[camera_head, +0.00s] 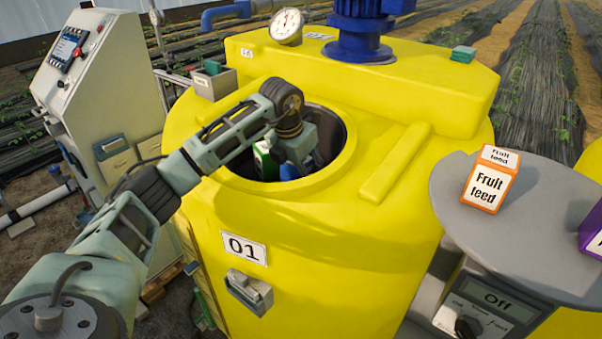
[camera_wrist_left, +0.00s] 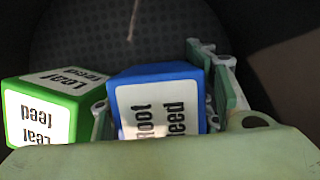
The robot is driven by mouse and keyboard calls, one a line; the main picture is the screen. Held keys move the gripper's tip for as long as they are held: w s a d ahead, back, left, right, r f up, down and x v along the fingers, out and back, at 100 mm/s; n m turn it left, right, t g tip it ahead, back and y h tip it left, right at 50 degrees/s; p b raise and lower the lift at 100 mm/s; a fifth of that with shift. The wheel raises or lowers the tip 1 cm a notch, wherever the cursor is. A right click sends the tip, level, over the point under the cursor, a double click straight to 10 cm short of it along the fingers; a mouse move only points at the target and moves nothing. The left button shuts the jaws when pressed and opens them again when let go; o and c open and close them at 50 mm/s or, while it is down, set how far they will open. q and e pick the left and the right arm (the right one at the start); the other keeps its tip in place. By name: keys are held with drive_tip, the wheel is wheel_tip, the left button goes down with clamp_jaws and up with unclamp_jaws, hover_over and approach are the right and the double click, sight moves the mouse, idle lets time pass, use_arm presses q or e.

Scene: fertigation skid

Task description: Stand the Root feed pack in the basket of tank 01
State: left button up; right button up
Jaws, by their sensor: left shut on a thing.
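Tank 01 (camera_head: 330,240) is a big yellow tank with a round open mouth and a label reading 01. My left gripper (camera_head: 298,160) reaches down into that mouth. In the left wrist view it is shut on the blue Root feed pack (camera_wrist_left: 158,72), with a finger on each side. The pack's lower face is hidden behind my gripper's body. The dark dotted basket floor (camera_wrist_left: 85,32) shows behind it. A green Leaf feed pack (camera_wrist_left: 55,90) is in the basket, just left of the Root feed pack. I cannot tell whether the Root feed pack touches the floor. My right gripper is not in view.
An orange Fruit feed pack (camera_head: 490,180) stands on a grey round table (camera_head: 545,240) at right, with a purple pack (camera_head: 592,232) at the picture's edge. A gauge (camera_head: 286,26) and blue motor (camera_head: 362,30) sit on the tank top. The mouth's rim surrounds my wrist.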

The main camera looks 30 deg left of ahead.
use_arm(q)
drive_tip(key=shift+f, duration=0.1)
drive_tip(key=o, duration=1.2)
drive_tip(key=shift+d, duration=0.1)
drive_tip(key=shift+r, duration=0.25)
drive_tip(key=b+v, duration=0.3)
drive_tip(key=v, duration=0.7)
drive_tip(key=shift+s+r, duration=0.15)
drive_tip(key=shift+r, duration=0.1)
drive_tip(key=shift+s+r, duration=0.15)
drive_tip(key=shift+r, duration=0.45)
